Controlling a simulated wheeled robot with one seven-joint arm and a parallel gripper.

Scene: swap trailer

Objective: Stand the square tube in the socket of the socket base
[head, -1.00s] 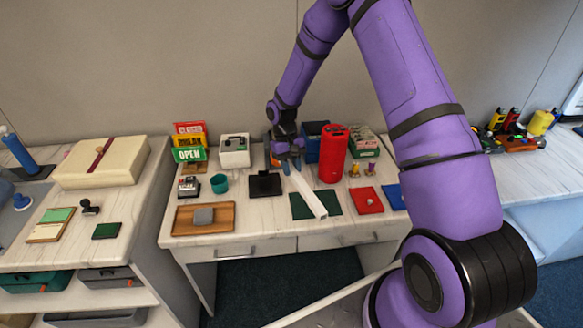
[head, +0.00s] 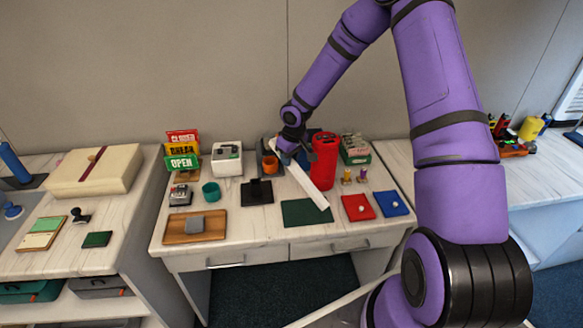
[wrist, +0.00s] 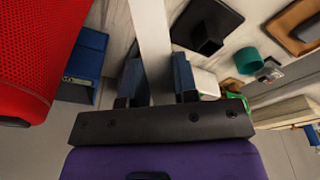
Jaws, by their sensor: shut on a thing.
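The square tube (head: 308,186) is a long white bar. My gripper (head: 288,148) is shut on its upper part, and the tube slants down to the right, its lower end above the green mat. In the wrist view the tube (wrist: 152,35) runs up between the two blue fingers (wrist: 158,78). The socket base (head: 257,191) is a black square plate with a raised black socket, left of the tube and apart from it. It also shows in the wrist view (wrist: 203,22), right of the tube. Whether the tube's lower end touches the mat is unclear.
A tall red cylinder (head: 324,162) stands close right of the tube. The dark green mat (head: 304,213) lies below it. An orange cup (head: 270,164) and a white box (head: 227,160) stand behind the base. A teal cup (head: 211,192) and wooden tray (head: 181,230) are left.

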